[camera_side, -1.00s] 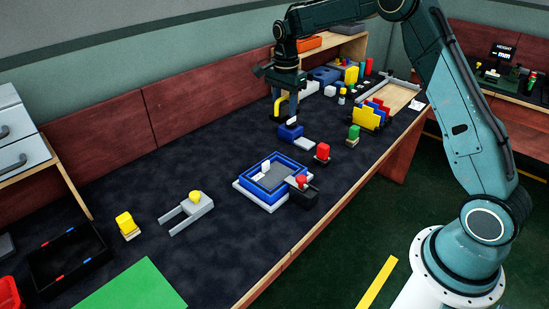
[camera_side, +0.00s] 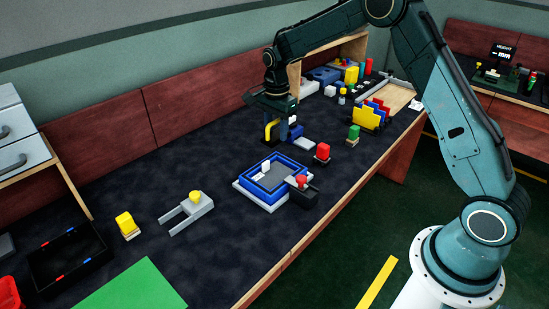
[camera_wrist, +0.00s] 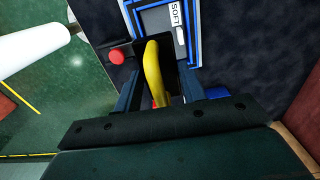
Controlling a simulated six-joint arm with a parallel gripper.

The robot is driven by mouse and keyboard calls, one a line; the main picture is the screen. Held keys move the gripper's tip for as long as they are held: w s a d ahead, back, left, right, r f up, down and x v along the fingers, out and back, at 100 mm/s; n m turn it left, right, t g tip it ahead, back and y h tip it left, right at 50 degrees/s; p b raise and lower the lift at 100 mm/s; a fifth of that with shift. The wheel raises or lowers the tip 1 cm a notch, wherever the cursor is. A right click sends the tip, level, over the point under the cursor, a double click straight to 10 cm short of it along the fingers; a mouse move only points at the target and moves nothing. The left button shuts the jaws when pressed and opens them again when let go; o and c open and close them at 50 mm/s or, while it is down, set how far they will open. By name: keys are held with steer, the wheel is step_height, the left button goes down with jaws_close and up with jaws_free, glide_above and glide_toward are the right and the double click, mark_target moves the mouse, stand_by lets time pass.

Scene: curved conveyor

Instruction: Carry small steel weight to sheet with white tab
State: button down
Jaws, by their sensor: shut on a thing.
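My gripper (camera_side: 281,136) is above the table, just beyond the blue-framed tray (camera_side: 247,191). It is shut on a yellow curved piece (camera_side: 270,131). In the wrist view this yellow piece (camera_wrist: 152,70) lies between my two fingers (camera_wrist: 160,78). I cannot make out a bare steel weight; what lies under the yellow piece is dark and unclear. A grey sheet (camera_side: 275,177) lies inside the blue frame, with a small white tab (camera_side: 265,168) standing on it. In the wrist view the frame (camera_wrist: 194,35) is ahead of my fingers, with a "SOFT" label (camera_wrist: 175,14).
A black box with a red knob (camera_side: 301,181) adjoins the frame's near right side. A grey forked holder (camera_side: 190,212) and a yellow block (camera_side: 125,222) stand left.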

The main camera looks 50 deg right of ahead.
step_height(320, 180, down, 10)
steer(key=shift+r, duration=0.15)
stand_by(0.3)
steer(key=shift+f, duration=2.15)
steer(key=shift+f, duration=0.15)
steer(key=c, duration=1.1)
jaws_free()
step_height(320, 180, up, 12)
steer(key=shift+f, duration=0.15)
steer(key=shift+r, duration=0.3)
